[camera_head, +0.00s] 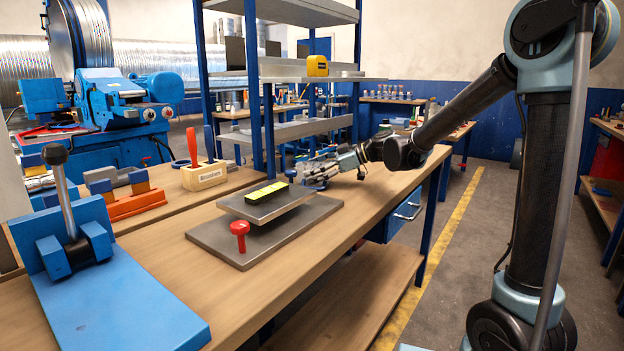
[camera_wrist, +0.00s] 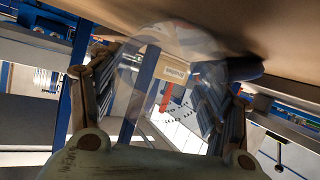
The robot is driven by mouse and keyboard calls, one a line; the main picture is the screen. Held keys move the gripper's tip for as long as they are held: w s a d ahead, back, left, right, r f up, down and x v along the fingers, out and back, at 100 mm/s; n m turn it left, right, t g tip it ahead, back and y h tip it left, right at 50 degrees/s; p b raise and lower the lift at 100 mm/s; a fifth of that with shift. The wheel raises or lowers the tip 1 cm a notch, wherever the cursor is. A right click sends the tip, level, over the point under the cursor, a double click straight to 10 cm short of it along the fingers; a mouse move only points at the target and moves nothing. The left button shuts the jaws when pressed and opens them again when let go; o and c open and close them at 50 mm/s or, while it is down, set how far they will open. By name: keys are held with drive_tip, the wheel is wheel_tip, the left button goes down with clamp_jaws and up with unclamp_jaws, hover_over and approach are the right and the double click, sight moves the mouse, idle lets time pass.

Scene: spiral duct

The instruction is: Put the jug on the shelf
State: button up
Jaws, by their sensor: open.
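My gripper (camera_head: 320,172) reaches low over the workbench beside the shelf rack, with its fingers pointing left. In the wrist view, the two fingers of my gripper (camera_wrist: 165,76) stand wide apart. A clear, see-through vessel, which looks like the jug (camera_wrist: 188,42), shows between and beyond them against the wooden bench top, which lies at the top of this view. I cannot tell whether the fingers touch it. In the head view I cannot make out the jug clearly. The shelf (camera_head: 310,130) is a grey board on blue uprights behind the gripper, with more boards above.
A grey metal press plate with a yellow-marked block (camera_head: 267,191) and red knob (camera_head: 240,228) lies close to my gripper. A wooden screwdriver block (camera_head: 205,176) stands to the left. A yellow box (camera_head: 317,66) sits on a higher shelf board. The bench's front right is clear.

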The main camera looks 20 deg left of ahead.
drive_tip(key=c, duration=0.9)
drive_tip(key=shift+c, duration=0.2)
